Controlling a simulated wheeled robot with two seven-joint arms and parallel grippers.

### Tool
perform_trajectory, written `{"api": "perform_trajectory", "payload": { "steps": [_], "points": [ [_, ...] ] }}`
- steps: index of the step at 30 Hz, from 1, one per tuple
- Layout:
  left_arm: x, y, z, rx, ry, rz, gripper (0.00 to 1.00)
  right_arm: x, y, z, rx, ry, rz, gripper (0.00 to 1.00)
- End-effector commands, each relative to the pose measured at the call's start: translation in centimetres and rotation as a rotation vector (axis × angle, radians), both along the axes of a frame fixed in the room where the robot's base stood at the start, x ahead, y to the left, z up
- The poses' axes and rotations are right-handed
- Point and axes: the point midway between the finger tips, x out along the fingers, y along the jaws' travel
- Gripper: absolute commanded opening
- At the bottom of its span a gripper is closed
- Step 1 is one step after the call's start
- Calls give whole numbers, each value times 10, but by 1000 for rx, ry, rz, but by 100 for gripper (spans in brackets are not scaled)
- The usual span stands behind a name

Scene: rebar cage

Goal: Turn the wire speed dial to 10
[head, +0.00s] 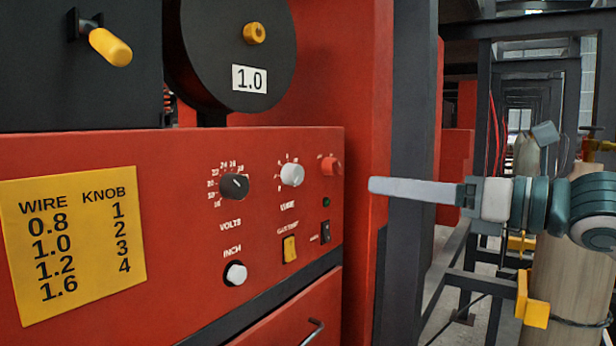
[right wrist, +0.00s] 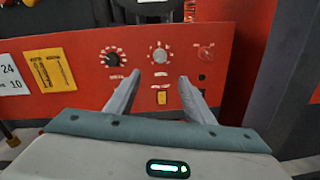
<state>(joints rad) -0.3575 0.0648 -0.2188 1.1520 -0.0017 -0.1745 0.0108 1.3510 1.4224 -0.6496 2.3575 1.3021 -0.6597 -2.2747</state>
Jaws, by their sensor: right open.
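The wire speed dial (head: 291,174) is a white knob with a ring of small numbers, labelled WIRE, on the red panel (head: 120,160). The numbers are too small to read. It also shows in the right wrist view (right wrist: 159,56), just beyond and between my fingertips. My right gripper (head: 374,186) comes in from the right in the head view, with its fingers pointing at the panel. In the right wrist view its two fingers (right wrist: 159,77) are apart with nothing between them, and they look short of the knob. My left gripper is not in view.
A black VOLTS dial (head: 234,186) sits left of the white knob and a red knob (head: 330,167) right of it. A yellow switch (head: 289,249) and white INCH button (head: 236,273) are below. A yellow chart (head: 75,245) is at left. A dark post (head: 410,150) stands right of the panel.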

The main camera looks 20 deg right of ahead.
Motion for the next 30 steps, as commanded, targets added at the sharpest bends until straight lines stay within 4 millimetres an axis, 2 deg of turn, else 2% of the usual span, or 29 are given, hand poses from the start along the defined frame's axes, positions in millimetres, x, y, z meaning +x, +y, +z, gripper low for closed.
{"api": "perform_trajectory", "payload": {
  "steps": [8,24,30],
  "points": [
    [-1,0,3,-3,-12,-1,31,20,15,1,0,0,3,48],
    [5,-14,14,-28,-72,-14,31,85,60,2,2,1,2,48],
    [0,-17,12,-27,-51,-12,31,111,77,2,2,1,2,48]
  ]
}}
